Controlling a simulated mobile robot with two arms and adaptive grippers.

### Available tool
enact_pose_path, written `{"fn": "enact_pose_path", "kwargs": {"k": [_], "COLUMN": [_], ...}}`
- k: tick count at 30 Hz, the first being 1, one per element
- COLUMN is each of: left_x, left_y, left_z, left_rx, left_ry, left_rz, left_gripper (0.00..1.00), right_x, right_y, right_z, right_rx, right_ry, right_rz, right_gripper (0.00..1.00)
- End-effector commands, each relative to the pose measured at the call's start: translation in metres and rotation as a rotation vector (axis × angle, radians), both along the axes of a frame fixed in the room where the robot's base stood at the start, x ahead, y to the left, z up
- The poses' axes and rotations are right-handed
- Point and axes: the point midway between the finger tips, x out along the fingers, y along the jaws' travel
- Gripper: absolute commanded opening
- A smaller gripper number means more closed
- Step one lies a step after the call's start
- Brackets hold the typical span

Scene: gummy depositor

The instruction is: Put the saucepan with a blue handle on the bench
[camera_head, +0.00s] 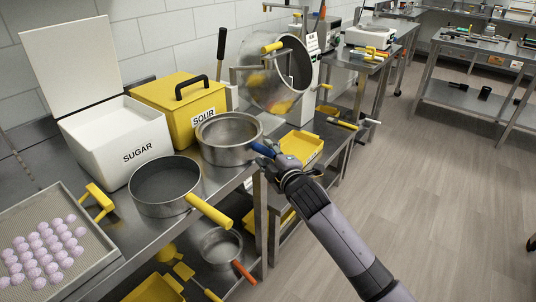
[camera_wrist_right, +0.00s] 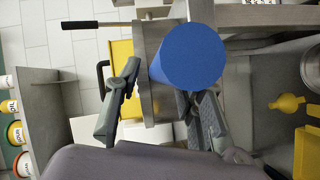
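The saucepan with a blue handle (camera_head: 230,140) stands at the right edge of the metal bench (camera_head: 218,181), in front of the yellow SOUR box. Its blue handle (camera_head: 261,149) points right, out over the edge. My right gripper (camera_head: 271,158) is at the end of this handle. In the right wrist view the round blue handle end (camera_wrist_right: 193,57) is large, ahead of the parted fingers and nearer the right finger. The fingers look open, and I cannot tell whether they touch the handle. My left gripper is out of view.
A yellow-handled pan (camera_head: 166,188) stands nearer on the bench, beside the SUGAR box (camera_head: 118,142) and a tray of pink gummies (camera_head: 92,266). The SOUR box (camera_head: 182,101) is behind. An orange-handled pan (camera_head: 221,247) is on the lower shelf. A drum machine (camera_head: 277,75) stands beyond.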

Motion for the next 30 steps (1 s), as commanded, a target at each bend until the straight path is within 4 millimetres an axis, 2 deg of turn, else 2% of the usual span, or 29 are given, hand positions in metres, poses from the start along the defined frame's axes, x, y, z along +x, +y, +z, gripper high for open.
{"fn": "enact_pose_path", "kwargs": {"k": [10, 14, 30], "left_x": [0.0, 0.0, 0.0], "left_y": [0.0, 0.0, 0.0], "left_z": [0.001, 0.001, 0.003], "left_rx": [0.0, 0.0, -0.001], "left_ry": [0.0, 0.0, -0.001], "left_rz": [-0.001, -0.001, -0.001], "left_gripper": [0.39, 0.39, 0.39], "right_x": [0.0, -0.007, -0.089], "right_y": [0.0, -0.004, -0.04], "right_z": [0.003, 0.002, 0.016], "right_rx": [0.0, -0.001, -0.001], "right_ry": [-0.001, 0.0, 0.0], "right_rz": [0.0, -0.001, 0.0], "right_gripper": [0.4, 0.4, 0.4]}}
